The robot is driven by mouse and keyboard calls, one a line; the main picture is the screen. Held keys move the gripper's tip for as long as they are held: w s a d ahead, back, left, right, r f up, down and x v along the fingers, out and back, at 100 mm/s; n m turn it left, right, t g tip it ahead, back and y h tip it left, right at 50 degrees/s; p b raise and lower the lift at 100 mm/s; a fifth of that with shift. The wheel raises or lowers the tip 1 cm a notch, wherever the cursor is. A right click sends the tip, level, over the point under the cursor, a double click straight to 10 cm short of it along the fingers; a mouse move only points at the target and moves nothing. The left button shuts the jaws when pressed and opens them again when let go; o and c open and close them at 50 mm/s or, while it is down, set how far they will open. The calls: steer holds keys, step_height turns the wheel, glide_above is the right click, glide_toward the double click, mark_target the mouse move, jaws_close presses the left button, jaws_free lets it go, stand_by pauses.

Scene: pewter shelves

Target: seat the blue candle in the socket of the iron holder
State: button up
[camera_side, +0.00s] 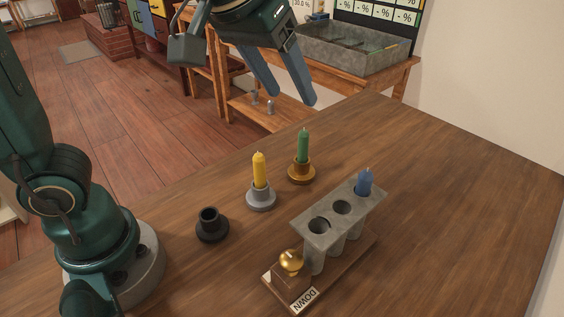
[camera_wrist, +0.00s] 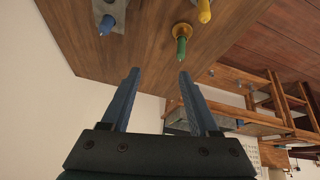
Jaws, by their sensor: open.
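The blue candle (camera_side: 364,182) stands upright in the far hole of a grey three-hole rack (camera_side: 330,228); it also shows at the top of the wrist view (camera_wrist: 106,25). The rack's other two holes look empty. The dark iron holder (camera_side: 211,226) stands on the table left of the rack, its socket empty. My gripper (camera_side: 290,100) is open and empty, high above the far edge of the table and well away from the candle. In the wrist view my gripper (camera_wrist: 158,72) shows both fingers apart with nothing between them.
A yellow candle (camera_side: 260,170) sits in a silver-grey holder (camera_side: 261,200), and a green candle (camera_side: 303,145) in a brass holder (camera_side: 301,175). The rack's wooden base carries a gold knob (camera_side: 290,262) and a "DOWN" label (camera_side: 304,300). The table's right side is clear.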

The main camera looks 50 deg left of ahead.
steer(key=m, duration=0.1)
glide_toward(367, 172)
steer(key=w+a, duration=0.3)
steer(key=a, duration=0.1)
steer(key=shift+m+g, duration=0.6)
steer(key=shift+g, duration=0.1)
steer(key=d+f, duration=0.1)
steer(key=f, duration=0.1)
steer(key=d+f, duration=0.2)
steer(key=shift+w+d+f, duration=0.1)
steer(key=shift+w+d, duration=0.05)
steer(key=shift+d, duration=0.1)
steer(key=shift+d+f, duration=0.2)
steer(key=shift+f, duration=0.1)
steer(key=shift+x, duration=2.25)
jaws_close()
